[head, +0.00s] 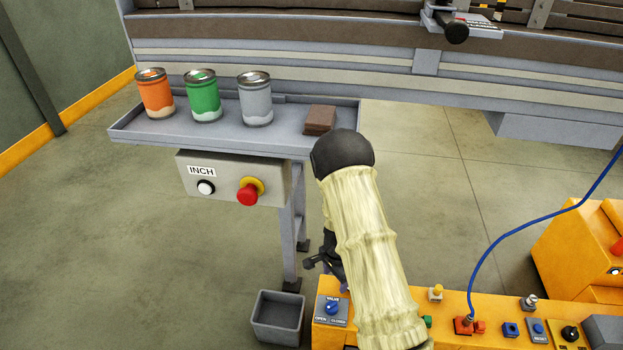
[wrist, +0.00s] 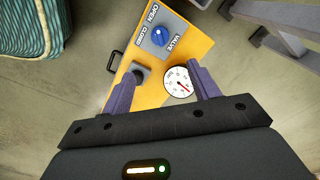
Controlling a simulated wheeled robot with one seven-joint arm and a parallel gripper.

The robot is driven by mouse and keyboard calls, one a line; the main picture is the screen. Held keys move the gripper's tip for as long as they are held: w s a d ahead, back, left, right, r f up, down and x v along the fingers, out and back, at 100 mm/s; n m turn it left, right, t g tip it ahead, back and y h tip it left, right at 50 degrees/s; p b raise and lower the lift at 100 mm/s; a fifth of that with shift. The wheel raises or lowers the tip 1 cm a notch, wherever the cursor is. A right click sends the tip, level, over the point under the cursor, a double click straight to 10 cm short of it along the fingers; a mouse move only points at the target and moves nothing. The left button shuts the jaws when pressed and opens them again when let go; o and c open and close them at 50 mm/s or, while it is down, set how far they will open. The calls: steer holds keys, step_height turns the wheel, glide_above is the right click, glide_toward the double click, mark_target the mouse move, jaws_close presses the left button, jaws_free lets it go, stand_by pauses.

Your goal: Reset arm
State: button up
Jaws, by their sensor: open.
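My arm, in a pale sleeve, reaches down the middle of the head view. My gripper (head: 325,264) shows only partly beside the sleeve, above the left end of the orange panel (head: 458,306). In the wrist view my gripper (wrist: 166,82) has its two purple fingers spread apart with nothing held between them. Beyond the fingers lie a round dial gauge (wrist: 179,82) and a blue valve knob (wrist: 160,36) on the orange panel. The valve knob also shows in the head view (head: 332,307).
A grey shelf tray (head: 140,132) holds orange, green and grey cans and a brown block (head: 320,120). An INCH button box (head: 230,180) hangs below it. A grey bin (head: 277,317) stands on the floor. A blue cable (head: 500,238) arches at right.

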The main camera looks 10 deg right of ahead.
steer(key=s+a+r+n+t, duration=0.1)
steer(key=s+r+n, duration=0.15)
steer(key=r, duration=0.55)
steer(key=s+r+n, duration=0.1)
steer(key=r+n, duration=0.2)
steer(key=r, duration=0.4)
steer(key=s+r+n+t, duration=0.2)
steer(key=s+r+n, duration=0.5)
steer(key=s+r, duration=0.45)
step_height(320, 180, up, 29)
steer(key=p, duration=2.9)
steer(key=shift+w+d, duration=0.15)
steer(key=shift+d, duration=0.25)
steer(key=shift+r, duration=0.1)
